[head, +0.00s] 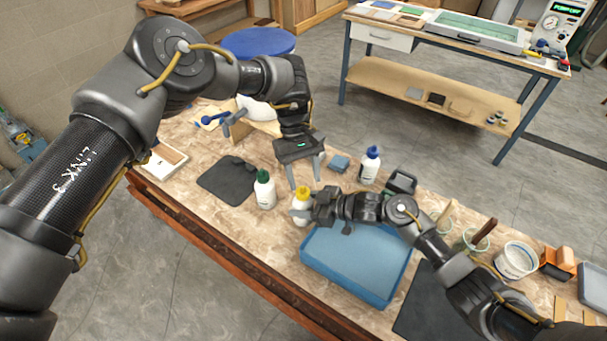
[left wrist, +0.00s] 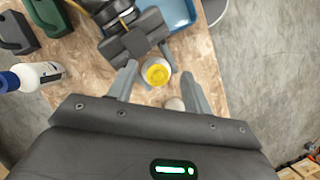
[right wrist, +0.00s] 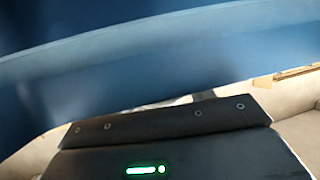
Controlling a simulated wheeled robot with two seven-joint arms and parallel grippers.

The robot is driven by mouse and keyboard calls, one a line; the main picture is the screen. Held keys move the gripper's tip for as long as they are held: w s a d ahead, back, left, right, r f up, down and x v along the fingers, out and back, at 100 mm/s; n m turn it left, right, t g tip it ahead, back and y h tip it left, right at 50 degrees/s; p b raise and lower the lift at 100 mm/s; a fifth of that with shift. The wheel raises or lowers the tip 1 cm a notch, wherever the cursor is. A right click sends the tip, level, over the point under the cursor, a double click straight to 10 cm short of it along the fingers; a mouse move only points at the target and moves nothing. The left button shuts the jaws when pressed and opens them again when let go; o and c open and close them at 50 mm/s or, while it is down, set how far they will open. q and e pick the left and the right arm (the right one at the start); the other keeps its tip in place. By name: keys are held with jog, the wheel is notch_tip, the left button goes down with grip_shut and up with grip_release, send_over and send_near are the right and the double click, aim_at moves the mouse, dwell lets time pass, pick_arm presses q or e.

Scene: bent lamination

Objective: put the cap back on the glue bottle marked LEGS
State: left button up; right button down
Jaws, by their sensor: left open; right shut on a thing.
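A white bottle with a yellow top (head: 302,193) stands at the left end of the blue tray. My right gripper (head: 307,209) is shut on this bottle from its right side. My left gripper (head: 305,177) is open and points down just above it. In the left wrist view the yellow top (left wrist: 156,72) lies between the open fingers, apart from them. A green-topped white bottle (head: 264,190) and a blue-topped white bottle (head: 370,165) stand nearby. The lettering on the bottles is too small to read. The right wrist view shows mostly blurred blue.
The blue tray (head: 358,257) fills the front middle of the bench. A dark mat (head: 222,187) lies left, and a small blue block (head: 340,163) and a black object (head: 402,182) stand behind. A white tub (head: 516,260) and jars are at right.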

pick_arm(q)
jog(key=shift+s+d+r, duration=0.5)
jog(key=shift+d, duration=0.05)
jog(key=n+t, duration=0.1)
jog(key=n, duration=1)
jog(key=r+n+t+y, duration=0.1)
jog(key=n, duration=1)
jog(key=n+t, duration=0.1)
jog(key=n, duration=1)
jog(key=shift+s+a+r, duration=0.15)
jog(key=shift+a+r, duration=0.05)
jog(key=shift+r, duration=0.05)
jog(key=n, duration=0.4)
jog(key=shift+w+a+n+t+y, duration=0.25)
jog(key=shift+n+t+y, duration=0.05)
jog(key=shift+t, duration=0.1)
jog(key=n, duration=0.3)
jog(key=shift+w+a, duration=0.2)
jog(key=shift+w, duration=0.1)
jog(key=shift+n, duration=1)
